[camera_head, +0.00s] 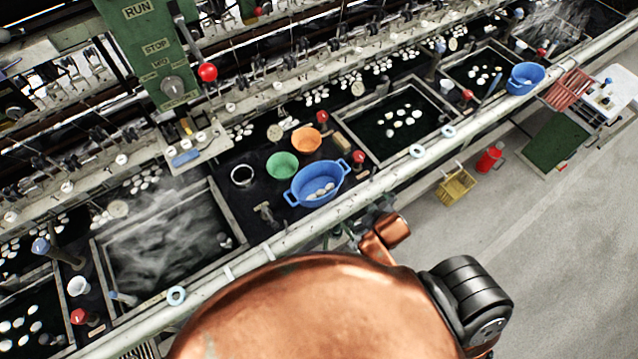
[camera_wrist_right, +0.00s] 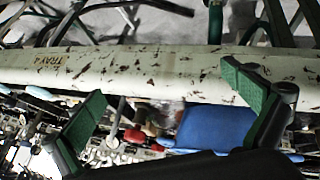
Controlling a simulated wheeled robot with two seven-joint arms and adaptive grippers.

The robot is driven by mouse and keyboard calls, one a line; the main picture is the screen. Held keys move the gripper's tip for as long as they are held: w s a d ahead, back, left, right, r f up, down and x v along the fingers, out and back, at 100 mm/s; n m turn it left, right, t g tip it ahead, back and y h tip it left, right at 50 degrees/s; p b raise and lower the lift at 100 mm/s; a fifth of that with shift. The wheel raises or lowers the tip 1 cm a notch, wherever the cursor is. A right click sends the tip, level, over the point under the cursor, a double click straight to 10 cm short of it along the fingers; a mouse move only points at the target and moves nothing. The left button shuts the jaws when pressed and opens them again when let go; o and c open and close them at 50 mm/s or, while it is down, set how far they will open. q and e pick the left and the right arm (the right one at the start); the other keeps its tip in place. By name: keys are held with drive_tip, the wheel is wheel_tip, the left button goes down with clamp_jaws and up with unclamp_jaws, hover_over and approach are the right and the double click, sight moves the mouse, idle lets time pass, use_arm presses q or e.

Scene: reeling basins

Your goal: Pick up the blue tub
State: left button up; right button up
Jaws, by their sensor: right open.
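The blue tub (camera_head: 318,183) is an oval basin with a loop handle at each end and several white cocoons inside. It stands upright on the dark bench behind the pale front rail. My right gripper (camera_wrist_right: 163,85) is open, with green pads set wide apart and nothing between them. In the right wrist view, part of the blue tub (camera_wrist_right: 208,127) shows beyond the rail, near the right-hand finger; I cannot tell whether they touch. In the head view, my copper arm mostly hides this gripper, just in front of the rail below the tub. My left gripper is not in view.
The pale rail (camera_head: 385,182) runs along the bench front. A green bowl (camera_head: 282,166), an orange bowl (camera_head: 306,140) and a red-topped knob (camera_head: 358,157) stand close to the tub. Another blue tub (camera_head: 525,78) is far right. A yellow basket (camera_head: 455,186) stands on the floor.

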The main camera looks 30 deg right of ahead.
drive_tip(key=w+a+r+n+t+y, duration=0.1)
drive_tip(key=w+a+r+n+t, duration=0.25)
drive_tip(key=w+r, duration=0.35)
drive_tip(key=w+a+r+n+t, duration=0.2)
drive_tip(key=w+r+n+t, duration=0.15)
drive_tip(key=w+r, duration=0.4)
drive_tip(key=w+a+r+n+t+y, duration=0.1)
drive_tip(key=w+a+r+n+t, duration=0.25)
drive_tip(key=r, duration=0.65)
drive_tip(key=w+a+r+n+t+y, duration=0.1)
drive_tip(key=w+a+r+n+y, duration=0.1)
drive_tip(key=a+r+n+y, duration=0.3)
drive_tip(key=w+a+r+n+y, duration=0.1)
drive_tip(key=a+r+n+y, duration=0.15)
drive_tip(key=a+n, duration=0.35)
drive_tip(key=s+a+f+n+g+y, duration=0.1)
drive_tip(key=s+a+n+g+y, duration=0.2)
drive_tip(key=a+n+g+y, duration=0.7)
drive_tip(key=n+g+h, duration=0.9)
drive_tip(key=n+h, duration=0.7)
drive_tip(key=n, duration=0.5)
approach(317, 191)
drive_tip(key=shift+s+d+f+p, duration=0.1)
drive_tip(key=shift+s+f+p, duration=0.05)
drive_tip(key=shift+s+p, duration=0.15)
drive_tip(key=f, duration=0.4)
drive_tip(key=a+f+p, duration=0.1)
drive_tip(key=f, duration=0.1)
drive_tip(key=shift+f, duration=0.3)
